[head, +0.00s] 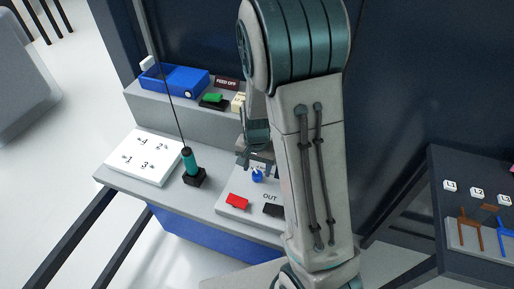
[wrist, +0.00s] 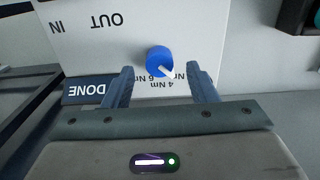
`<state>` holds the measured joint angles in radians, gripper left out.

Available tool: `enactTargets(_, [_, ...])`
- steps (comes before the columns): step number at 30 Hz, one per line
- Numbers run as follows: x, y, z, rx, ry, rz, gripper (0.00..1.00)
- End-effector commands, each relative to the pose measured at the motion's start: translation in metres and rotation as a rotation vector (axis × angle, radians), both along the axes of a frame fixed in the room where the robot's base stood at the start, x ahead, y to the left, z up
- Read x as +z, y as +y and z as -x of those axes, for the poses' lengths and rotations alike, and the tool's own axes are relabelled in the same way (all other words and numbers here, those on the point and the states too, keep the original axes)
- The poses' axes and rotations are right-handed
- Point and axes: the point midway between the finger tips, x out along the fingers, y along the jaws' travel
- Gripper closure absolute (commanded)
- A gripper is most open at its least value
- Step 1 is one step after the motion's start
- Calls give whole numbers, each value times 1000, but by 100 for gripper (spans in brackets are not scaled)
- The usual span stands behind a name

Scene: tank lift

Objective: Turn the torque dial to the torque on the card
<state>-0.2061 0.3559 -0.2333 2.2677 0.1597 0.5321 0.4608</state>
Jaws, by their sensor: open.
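The torque dial (head: 257,177) is a small blue knob on a light panel, just below my gripper (head: 258,160) in the head view. In the wrist view the dial (wrist: 159,60) has a white pointer aimed to the lower right, towards upside-down Nm labels. "4 Nm" and "6 Nm" are legible; the pointer partly covers another label. My gripper (wrist: 160,69) is open, with one finger on either side of the dial and visible gaps between. A cream block or card (head: 238,103) with unreadable marks stands on the back shelf, partly behind my arm. I cannot tell if it is the torque card.
A blue bin (head: 175,80) sits on the shelf.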

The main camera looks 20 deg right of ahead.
Motion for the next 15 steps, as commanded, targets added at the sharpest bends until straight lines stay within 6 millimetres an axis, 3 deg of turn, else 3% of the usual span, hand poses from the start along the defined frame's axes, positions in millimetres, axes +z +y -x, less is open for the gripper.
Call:
enactTargets(9, [70, 0, -1, 1, -6, 0, 48])
enactTargets(15, [101, 0, -1, 0, -4, 0, 48])
